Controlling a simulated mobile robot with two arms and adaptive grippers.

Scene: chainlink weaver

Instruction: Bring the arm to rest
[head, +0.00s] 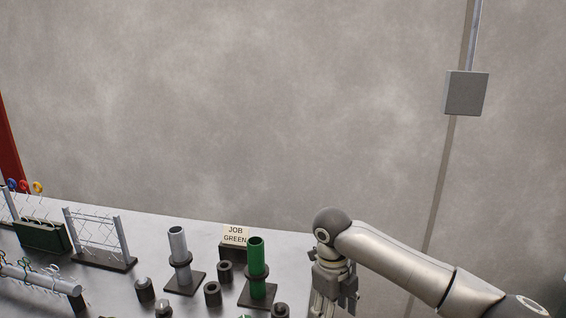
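My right arm comes in from the right in the head view. Its gripper (325,300) points down at the bottom edge, just past the right end of the metal table (140,220) in the picture. The fingertips are cut off by the frame, so I cannot tell whether it is open or shut, and I see nothing held. My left arm and gripper are not in view.
A green tube (257,258) and a grey tube (178,245) stand on dark bases, with several dark collars around them. A "JOB GREEN" sign (236,236) stands behind. Wire-mesh frames (97,238) and a dark green box (42,236) stand left.

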